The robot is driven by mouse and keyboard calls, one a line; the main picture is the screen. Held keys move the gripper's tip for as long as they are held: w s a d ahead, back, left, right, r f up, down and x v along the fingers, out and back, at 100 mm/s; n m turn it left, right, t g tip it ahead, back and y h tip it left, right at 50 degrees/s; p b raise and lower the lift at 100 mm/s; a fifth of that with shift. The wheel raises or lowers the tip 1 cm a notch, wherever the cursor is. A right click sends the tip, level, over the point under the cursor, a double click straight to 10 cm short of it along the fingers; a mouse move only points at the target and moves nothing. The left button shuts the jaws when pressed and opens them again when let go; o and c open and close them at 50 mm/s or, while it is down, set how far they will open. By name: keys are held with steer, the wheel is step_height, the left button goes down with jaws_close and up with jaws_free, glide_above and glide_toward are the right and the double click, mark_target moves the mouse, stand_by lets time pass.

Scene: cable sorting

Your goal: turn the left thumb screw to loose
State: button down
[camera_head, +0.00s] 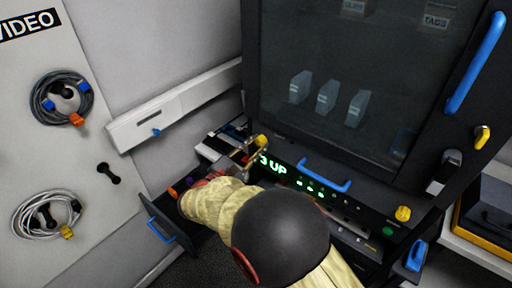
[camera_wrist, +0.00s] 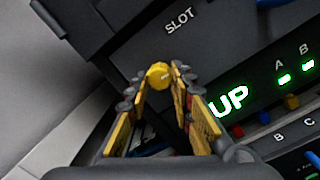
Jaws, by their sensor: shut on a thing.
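The left thumb screw (camera_wrist: 159,75) is a small yellow knob on the dark rack panel, beside the green "UP" display (camera_wrist: 229,102). In the head view the knob (camera_head: 262,140) shows at the upper left of the display (camera_head: 273,164). My gripper (camera_wrist: 160,73) has its two yellow-padded fingers closed on the knob, one on each side. In the head view my gripper (camera_head: 248,156) is partly hidden behind my own arm. Another yellow thumb screw (camera_head: 403,213) sits at the right end of the panel.
A blue handle (camera_head: 325,176) sticks out just right of my gripper. An open drawer (camera_head: 158,222) with a blue handle is below left. Coiled cables (camera_head: 62,98) hang on the left board. A glass-fronted cabinet (camera_head: 340,60) rises above the panel.

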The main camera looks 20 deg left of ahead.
steer(key=shift+f, duration=0.1)
stand_by(0.3)
steer(key=c, duration=1.7)
jaws_free()
steer(key=shift+o, duration=0.7)
steer(key=shift+s+a, duration=0.1)
steer(key=r+v, duration=0.1)
steer(key=v, duration=1)
steer(key=shift+s+f, duration=0.4)
steer(key=shift+f, duration=0.05)
steer(key=shift+a, duration=0.1)
